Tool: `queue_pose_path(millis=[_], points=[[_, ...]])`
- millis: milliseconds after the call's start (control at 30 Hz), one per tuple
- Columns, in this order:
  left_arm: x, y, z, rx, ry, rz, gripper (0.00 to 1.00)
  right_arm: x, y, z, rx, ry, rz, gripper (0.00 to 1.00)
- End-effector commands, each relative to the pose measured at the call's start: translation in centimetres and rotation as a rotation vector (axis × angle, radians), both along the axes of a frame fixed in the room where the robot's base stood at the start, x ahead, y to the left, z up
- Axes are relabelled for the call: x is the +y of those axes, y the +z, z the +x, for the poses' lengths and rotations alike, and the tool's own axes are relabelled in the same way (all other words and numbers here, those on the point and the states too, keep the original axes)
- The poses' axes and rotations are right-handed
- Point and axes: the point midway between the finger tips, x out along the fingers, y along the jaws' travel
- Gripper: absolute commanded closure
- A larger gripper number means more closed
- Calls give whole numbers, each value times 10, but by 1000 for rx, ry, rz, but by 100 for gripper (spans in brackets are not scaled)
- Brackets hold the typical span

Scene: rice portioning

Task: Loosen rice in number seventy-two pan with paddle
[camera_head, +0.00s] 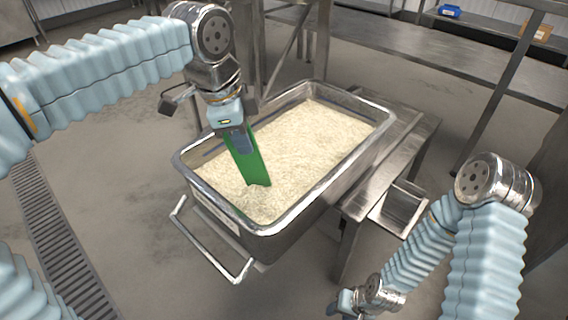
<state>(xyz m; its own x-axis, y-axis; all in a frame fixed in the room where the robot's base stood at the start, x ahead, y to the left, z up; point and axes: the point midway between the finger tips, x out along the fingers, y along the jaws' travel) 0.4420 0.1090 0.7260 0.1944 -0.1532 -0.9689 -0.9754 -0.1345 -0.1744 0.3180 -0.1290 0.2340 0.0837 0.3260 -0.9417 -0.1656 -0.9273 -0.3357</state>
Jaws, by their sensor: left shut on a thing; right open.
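A deep steel pan (283,221) full of white rice (312,146) sits in the middle of the head view. A small label shows on its near left side, but its number is too small to read. My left gripper (230,128) is above the pan's left part, shut on the handle of a green paddle (247,162). The paddle tilts down, and its lower end meets the rice. My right gripper (352,302) is low at the bottom right, away from the pan, open; no held thing shows there.
A small steel container (399,208) is at the stand's right. Steel shelving (470,50) stands behind. A floor drain (62,245) runs at left.

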Motion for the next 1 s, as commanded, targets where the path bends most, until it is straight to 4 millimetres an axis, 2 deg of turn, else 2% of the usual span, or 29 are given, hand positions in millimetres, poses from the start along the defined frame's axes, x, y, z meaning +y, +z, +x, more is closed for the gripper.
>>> queue_pose_path(millis=[200,433,567,1000], points=[[-20,1,-16,-1,-2,0,100,0,0,0,0,0,0,57],[-29,1,-23,-1,1,0,100,0,0,0,0,0,0,57],[-22,2,-17,0,4,-1,100,0,3,0,0,0,0,57],[18,2,14,1,4,-1,100,0,18,0,0,0,0,57]])
